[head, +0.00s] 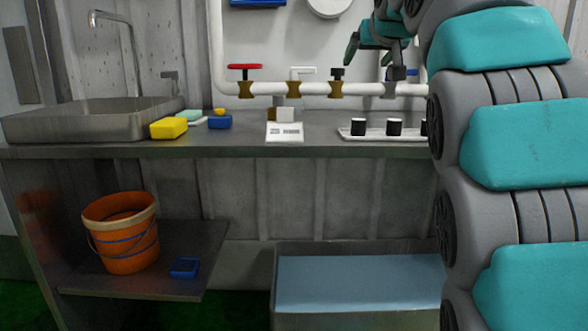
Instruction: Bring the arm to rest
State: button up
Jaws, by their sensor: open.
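My gripper (373,52) is near the top of the head view, right of centre. It is open, with its teal and grey fingers pointing down, and I see nothing between them. It is in front of the wall and shows above the right part of the white pipe (360,89). My teal and grey arm fills the right side of the view and hides what lies behind it.
The grey counter (350,150) carries a sink (90,118), a yellow sponge (168,128), a blue block (220,122) and a white tray (378,134) with black-topped pieces. An orange bucket (122,232) stands on the lower shelf. A bin (355,322) is below.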

jog(key=s+d+f+g, duration=0.1)
jog(key=s+f+g, duration=0.2)
jog(key=s+f, duration=0.45)
jog(key=s+f+m+g, duration=0.15)
jog(key=s+f, duration=0.25)
jog(key=f, duration=0.7)
jog(key=s+d+f+g, duration=0.1)
jog(key=s+f+g, duration=0.3)
jog(key=f, duration=0.5)
jog(key=s+f+g, duration=0.2)
jog(key=s+f, duration=0.5)
jog(key=s, duration=0.3)
jog(key=s+a+f+n+g, duration=0.1)
jog(key=s+f+g, duration=0.1)
jog(key=s+f, duration=0.6)
jog(key=s+a+f+g, duration=0.1)
jog(key=s+f+g, duration=0.2)
jog(key=s+f, duration=0.4)
jog(key=s, duration=0.6)
jog(key=shift+s+f, duration=0.2)
jog(key=shift+s, duration=0.05)
